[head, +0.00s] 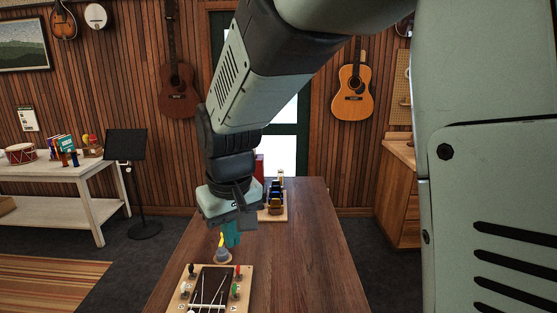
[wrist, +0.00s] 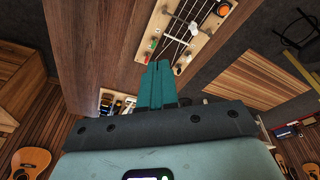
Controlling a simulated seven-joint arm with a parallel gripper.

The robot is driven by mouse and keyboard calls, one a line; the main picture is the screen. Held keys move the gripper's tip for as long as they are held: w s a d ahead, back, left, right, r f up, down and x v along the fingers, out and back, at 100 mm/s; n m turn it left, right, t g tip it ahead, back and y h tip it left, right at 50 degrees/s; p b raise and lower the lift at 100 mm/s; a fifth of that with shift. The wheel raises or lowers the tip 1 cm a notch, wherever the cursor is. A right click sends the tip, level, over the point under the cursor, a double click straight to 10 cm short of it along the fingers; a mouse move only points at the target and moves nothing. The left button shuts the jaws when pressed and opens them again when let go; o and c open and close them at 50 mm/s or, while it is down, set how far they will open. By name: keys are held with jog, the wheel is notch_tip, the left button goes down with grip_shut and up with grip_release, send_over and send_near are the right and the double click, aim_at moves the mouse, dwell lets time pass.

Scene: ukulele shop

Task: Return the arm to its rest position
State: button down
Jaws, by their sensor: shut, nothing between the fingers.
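My gripper (head: 232,234) hangs from my arm above the wooden table (head: 315,265), over its left half. In the wrist view its teal fingers (wrist: 156,88) lie together, shut and empty. In the head view the gripper is just behind and above a small item with a yellow top and grey base (head: 222,252). I cannot tell how far above the table the fingertips are.
A board with strings and coloured pegs (head: 247,276) lies at the table's near end; it also shows in the wrist view (wrist: 200,50). A wooden rack with small bottles (head: 282,213) stands behind the gripper. The table's right side is clear. A music stand (head: 126,146) is left.

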jog(key=s+d+r+m+t, duration=0.1)
jog(key=s+d+r+m, duration=0.1)
jog(key=s+d+r, duration=0.3)
jog(key=s+d+r+m+t, duration=0.1)
jog(key=s+d+r, duration=0.15)
jog(key=d, duration=0.45)
jog(key=s+d+r+m+t, duration=0.1)
jog(key=s+d+m, duration=0.2)
jog(key=s+d, duration=0.4)
jog(key=s, duration=0.2)
jog(key=shift+s+d+r+m+h, duration=0.3)
jog(key=shift+s+d+r+h, duration=0.05)
jog(key=shift+s+h, duration=0.05)
